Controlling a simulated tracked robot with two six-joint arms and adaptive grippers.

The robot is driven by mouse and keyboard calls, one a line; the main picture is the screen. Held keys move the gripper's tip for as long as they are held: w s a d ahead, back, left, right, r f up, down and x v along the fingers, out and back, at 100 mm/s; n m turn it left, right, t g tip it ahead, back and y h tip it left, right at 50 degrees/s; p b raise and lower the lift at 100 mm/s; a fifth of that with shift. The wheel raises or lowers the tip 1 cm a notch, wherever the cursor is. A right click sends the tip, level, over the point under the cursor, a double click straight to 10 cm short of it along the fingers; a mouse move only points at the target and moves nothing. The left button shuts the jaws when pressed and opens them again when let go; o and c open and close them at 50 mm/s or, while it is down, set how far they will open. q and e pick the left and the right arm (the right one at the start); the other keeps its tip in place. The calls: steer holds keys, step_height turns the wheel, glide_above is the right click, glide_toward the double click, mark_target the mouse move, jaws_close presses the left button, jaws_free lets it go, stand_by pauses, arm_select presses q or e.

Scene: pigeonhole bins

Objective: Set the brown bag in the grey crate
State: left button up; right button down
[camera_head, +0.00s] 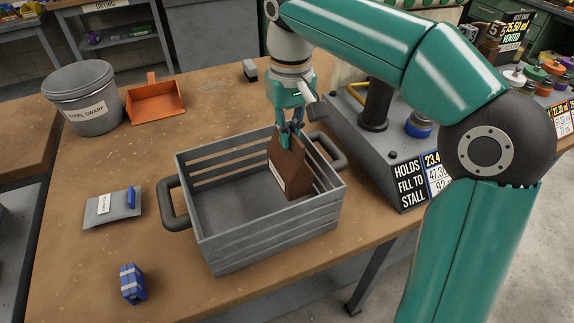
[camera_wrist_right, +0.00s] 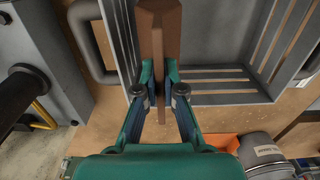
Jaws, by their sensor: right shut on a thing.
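The brown bag (camera_head: 290,170) has a folded top and a white label on its side. It is upright inside the right part of the grey slatted crate (camera_head: 270,247). I cannot tell if its base touches the crate floor. My right gripper (camera_head: 291,132) points down and is shut on the bag's top ridge. In the right wrist view the brown bag (camera_wrist_right: 158,25) sits between the two fingers (camera_wrist_right: 159,92), with the crate (camera_wrist_right: 228,73) around it. My left gripper is not in view.
A grey bin (camera_head: 92,115) labelled steel swarf and an orange dustpan (camera_head: 154,103) stand at the back left. A grey machine (camera_head: 370,150) stands close on the right.

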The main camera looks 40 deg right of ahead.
mark_target(290, 157)
steer(key=shift+f+b, duration=0.5)
steer(key=shift+f, duration=2.45)
steer(key=shift+f, duration=0.2)
steer(key=c, duration=1.3)
jaws_free()
steer(key=shift+r, duration=0.1)
steer(key=shift+r, duration=0.1)
step_height(290, 157, up, 12)
steer(key=p, duration=0.3)
